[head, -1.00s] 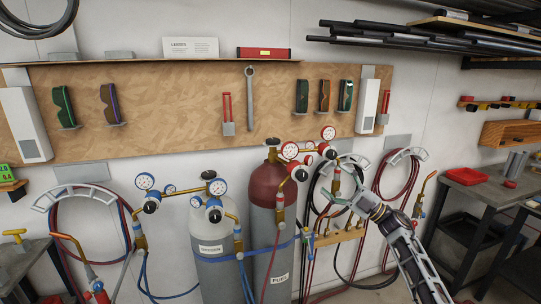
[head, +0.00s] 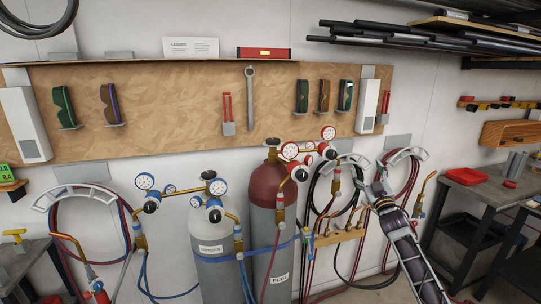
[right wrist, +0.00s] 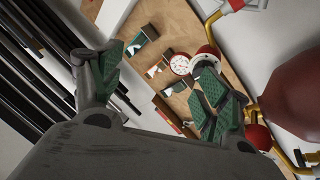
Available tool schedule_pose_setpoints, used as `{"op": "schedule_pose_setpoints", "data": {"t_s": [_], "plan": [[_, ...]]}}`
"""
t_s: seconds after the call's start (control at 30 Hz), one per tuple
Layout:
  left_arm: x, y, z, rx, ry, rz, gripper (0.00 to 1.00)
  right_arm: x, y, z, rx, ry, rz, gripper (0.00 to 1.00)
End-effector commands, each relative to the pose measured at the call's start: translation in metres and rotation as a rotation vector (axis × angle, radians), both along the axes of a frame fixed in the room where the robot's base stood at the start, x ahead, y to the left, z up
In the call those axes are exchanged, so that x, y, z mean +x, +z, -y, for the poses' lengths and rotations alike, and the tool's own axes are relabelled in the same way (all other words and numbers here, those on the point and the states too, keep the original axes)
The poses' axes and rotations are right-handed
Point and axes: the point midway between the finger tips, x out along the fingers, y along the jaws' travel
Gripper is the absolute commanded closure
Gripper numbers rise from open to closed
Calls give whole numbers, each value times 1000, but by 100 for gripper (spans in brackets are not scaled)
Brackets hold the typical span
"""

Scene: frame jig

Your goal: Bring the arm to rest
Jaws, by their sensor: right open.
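My right arm comes in from the lower right in the head view. Its gripper (head: 373,192) points up and away, in front of the wall near the hose hangers on the right. In the right wrist view the two green-padded fingers (right wrist: 160,88) are spread apart with nothing between them. Beyond them show the board and a white-faced gauge (right wrist: 181,64). My left gripper is not in view.
A grey cylinder (head: 219,270) and a red-topped cylinder (head: 268,190) with gauges stand left of my gripper. A torch rack (head: 340,237) sits just left of the arm. A dark workbench (head: 480,196) is at the right. Pipes (head: 420,38) lie on a rack above.

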Motion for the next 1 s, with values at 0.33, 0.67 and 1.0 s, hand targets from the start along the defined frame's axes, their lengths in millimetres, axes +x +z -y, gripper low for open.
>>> {"op": "schedule_pose_setpoints", "data": {"t_s": [0.33, 0.67, 1.0], "plan": [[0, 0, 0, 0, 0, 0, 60, 14, -45, 24, 95, -87, -216, 24], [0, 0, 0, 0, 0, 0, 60, 13, -108, 27, 126, -109, -353, 24], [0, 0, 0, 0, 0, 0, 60, -7, -228, 21, 141, -119, -515, 24]]}}
